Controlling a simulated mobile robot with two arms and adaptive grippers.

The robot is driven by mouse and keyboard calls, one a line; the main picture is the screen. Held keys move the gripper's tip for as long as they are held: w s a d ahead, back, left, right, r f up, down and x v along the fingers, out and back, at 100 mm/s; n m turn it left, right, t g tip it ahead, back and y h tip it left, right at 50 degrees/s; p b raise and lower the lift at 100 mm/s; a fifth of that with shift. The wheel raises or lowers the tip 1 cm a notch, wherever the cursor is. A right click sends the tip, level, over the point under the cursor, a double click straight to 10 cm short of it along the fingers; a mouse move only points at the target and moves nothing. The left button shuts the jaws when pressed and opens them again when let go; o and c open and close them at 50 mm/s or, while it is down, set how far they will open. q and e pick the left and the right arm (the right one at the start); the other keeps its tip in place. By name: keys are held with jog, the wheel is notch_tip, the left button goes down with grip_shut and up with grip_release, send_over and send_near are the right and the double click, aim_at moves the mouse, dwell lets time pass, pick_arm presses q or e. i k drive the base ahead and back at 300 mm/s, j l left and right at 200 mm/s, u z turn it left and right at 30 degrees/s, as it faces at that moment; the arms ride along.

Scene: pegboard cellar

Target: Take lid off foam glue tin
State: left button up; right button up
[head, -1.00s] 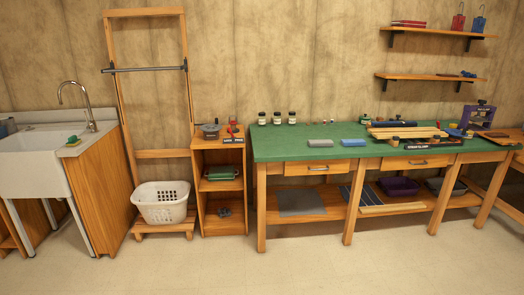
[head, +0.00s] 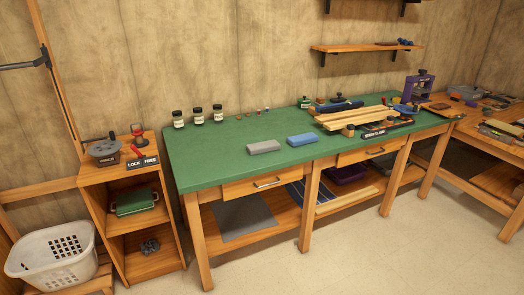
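Neither of my grippers shows in the head view. I cannot tell which item is the foam glue tin. Three dark-lidded jars with pale labels (head: 198,115) stand upright at the back left of the green-topped bench (head: 225,150). A small green container with a dark top (head: 304,102) stands farther right near the wall. Several tiny round items (head: 257,111) sit between them. Any print on these containers is too small to read.
A grey block (head: 263,146) and a blue block (head: 301,140) lie near the bench front. Long wooden strips (head: 352,118) lie on the right. A wooden cabinet (head: 130,178) and white basket (head: 50,255) stand left. Pale floor (head: 350,260) in front is clear.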

aim_at(410, 104)
jog(key=i+l+z, duration=0.35)
jog(key=i, duration=0.55)
jog(key=i+j+z, duration=0.1)
jog(key=i+z, duration=0.25)
jog(key=i, duration=0.55)
jog(key=i+j+z, duration=0.3)
jog(key=i, duration=0.6)
